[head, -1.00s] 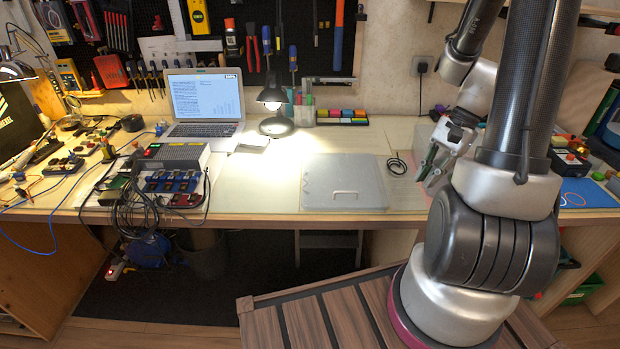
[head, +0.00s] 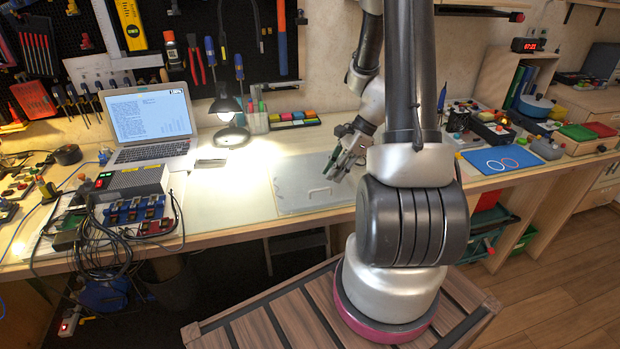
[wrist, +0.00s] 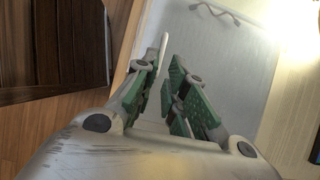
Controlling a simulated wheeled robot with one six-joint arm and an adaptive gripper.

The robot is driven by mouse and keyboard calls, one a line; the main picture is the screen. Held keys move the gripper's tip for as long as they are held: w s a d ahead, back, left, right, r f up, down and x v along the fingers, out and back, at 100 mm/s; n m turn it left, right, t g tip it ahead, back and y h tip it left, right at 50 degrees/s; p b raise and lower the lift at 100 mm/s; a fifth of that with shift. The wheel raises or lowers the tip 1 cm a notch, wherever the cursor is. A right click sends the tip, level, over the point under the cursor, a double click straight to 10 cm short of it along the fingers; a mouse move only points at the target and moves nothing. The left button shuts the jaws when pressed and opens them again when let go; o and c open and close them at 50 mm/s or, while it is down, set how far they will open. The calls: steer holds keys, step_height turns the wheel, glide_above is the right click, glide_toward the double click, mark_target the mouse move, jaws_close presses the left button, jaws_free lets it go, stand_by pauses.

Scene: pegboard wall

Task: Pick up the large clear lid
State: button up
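The large clear lid (head: 290,198) lies flat on the workbench, right of the lamp. It is a pale see-through rectangle with a light bar handle (head: 318,190) near its front edge. My gripper (head: 342,164) appears above the lid's right part, fingers pointing down and left. In the wrist view the lid (wrist: 225,75) fills much of the picture, and its white handle (wrist: 163,48) shows just past the fingertips. Part of the lid's right side is hidden behind my arm in the head view.
The black lamp (head: 228,115) and laptop (head: 148,125) stand left of the lid. A tray of coloured blocks (head: 293,120) is behind it. A blue mat (head: 503,160) and gadgets lie to the right. Bare bench surface (head: 222,200) lies left of the lid.

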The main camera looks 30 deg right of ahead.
mark_target(323, 186)
steer(key=x, duration=0.6)
steer(key=shift+w+a, duration=0.1)
steer(key=shift+a, duration=0.1)
steer(key=shift+r, duration=0.1)
jaws_close()
steer(key=shift+r, duration=0.1)
